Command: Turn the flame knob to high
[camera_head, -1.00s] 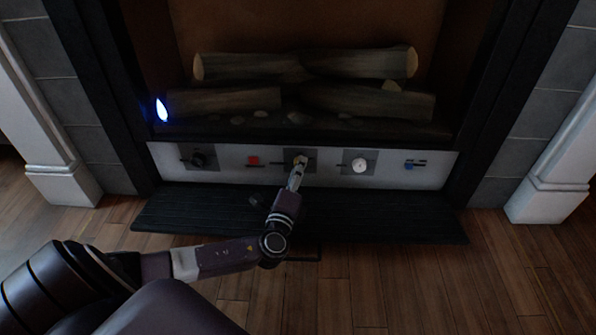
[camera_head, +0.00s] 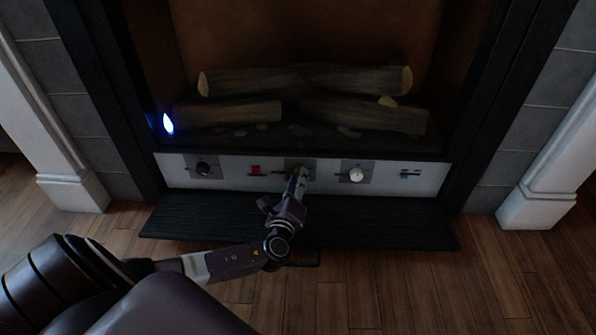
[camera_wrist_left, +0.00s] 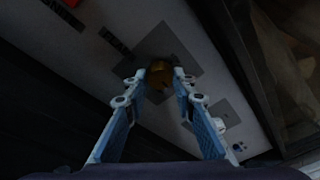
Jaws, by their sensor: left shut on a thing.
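A white control panel (camera_head: 228,175) runs along the bottom of the fireplace. My left gripper (camera_head: 299,172) is at the panel's middle square plate and hides most of the knob there. In the left wrist view that knob is brass-coloured (camera_wrist_left: 160,76), and the gripper's fingers (camera_wrist_left: 159,84) are shut on it, one on each side. A black knob (camera_head: 203,168) is on the left plate and a white knob (camera_head: 356,175) on the right plate. My right gripper is not in view.
A red switch (camera_head: 256,170) and a blue switch (camera_head: 405,174) are on the panel. A small blue flame (camera_head: 168,124) burns left of the logs (camera_head: 305,80). A black hearth slab (camera_head: 400,222) lies below the panel, with wood floor in front.

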